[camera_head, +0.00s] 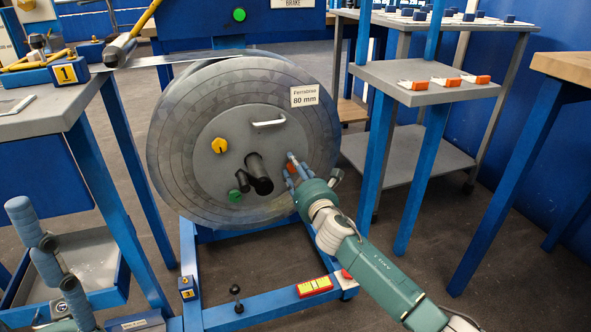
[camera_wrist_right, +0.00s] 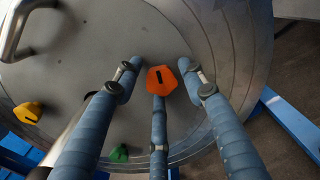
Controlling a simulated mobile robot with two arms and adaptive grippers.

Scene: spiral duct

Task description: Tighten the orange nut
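The orange nut (camera_wrist_right: 162,79) sits on the grey face of the large round drum (camera_head: 180,150), with a dark slot across its front. In the head view it shows only as a small orange bit (camera_head: 292,167) behind my fingers. My right gripper (camera_head: 291,175) is at the drum's right side; its three blue fingers are spread around the nut in the wrist view (camera_wrist_right: 160,77). The fingertips look apart from it; contact below is unclear. My left gripper (camera_head: 45,245) is partly in view at the lower left, away from the drum; its opening cannot be told.
The drum face also carries a yellow knob (camera_head: 219,145), a green knob (camera_head: 235,196), a dark protruding shaft (camera_head: 260,175) and a metal handle (camera_head: 268,122). A blue stand frame (camera_head: 265,305) is below. A shelf (camera_head: 430,92) with orange-and-white pieces is at right, a grey bench (camera_head: 40,118) at left.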

